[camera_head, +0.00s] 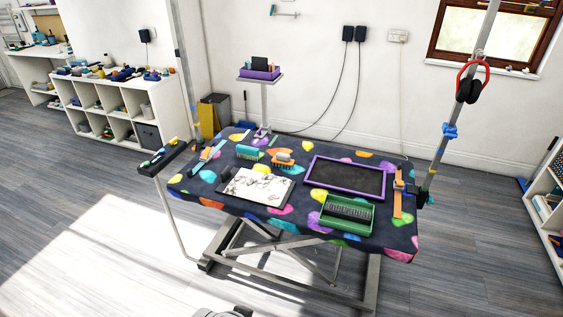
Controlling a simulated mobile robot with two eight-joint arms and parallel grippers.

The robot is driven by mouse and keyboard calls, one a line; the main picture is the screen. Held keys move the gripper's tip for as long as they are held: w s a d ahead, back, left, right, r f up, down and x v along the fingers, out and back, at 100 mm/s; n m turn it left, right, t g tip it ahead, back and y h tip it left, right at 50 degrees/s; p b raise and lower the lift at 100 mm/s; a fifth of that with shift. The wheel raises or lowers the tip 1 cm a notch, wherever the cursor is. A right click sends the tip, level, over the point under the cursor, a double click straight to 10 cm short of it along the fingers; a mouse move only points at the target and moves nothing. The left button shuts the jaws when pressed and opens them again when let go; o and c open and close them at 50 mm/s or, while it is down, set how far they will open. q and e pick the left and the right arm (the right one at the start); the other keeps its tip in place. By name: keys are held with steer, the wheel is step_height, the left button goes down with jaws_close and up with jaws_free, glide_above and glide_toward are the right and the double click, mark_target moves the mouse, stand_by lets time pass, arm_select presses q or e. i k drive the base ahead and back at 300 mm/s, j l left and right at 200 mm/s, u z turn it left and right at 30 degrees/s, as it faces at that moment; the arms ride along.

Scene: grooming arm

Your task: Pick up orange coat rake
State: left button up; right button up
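An orange toothed tool with a pale pinkish top, which looks like the orange coat rake (283,164), rests on the grooming table (232,211) near the middle of its far half. Its teeth seem to point down. It stands between a teal brush-like tool (247,152) on its left and a purple-framed dark tray (345,178) on its right. Nothing is holding it. Neither of my grippers shows in this view, so whether they are open or shut is hidden.
The table has a colourful spotted cover. A mat with white fur (257,187) lies in front of the rake. A green tray (340,227) holds a grey bristled tool. An upright pole (446,130) rises at the right edge.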

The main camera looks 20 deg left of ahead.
mark_target(283, 158)
steer(key=i+j+z, duration=0.3)
steer(key=i+j, duration=0.2)
steer(key=i+j+z, duration=0.2)
steer(key=j, duration=0.15)
steer(key=i+j+z, duration=0.3)
steer(key=j, duration=0.4)
steer(key=i+j+z, duration=0.15)
steer(key=j, duration=0.25)
steer(key=i, duration=0.1)
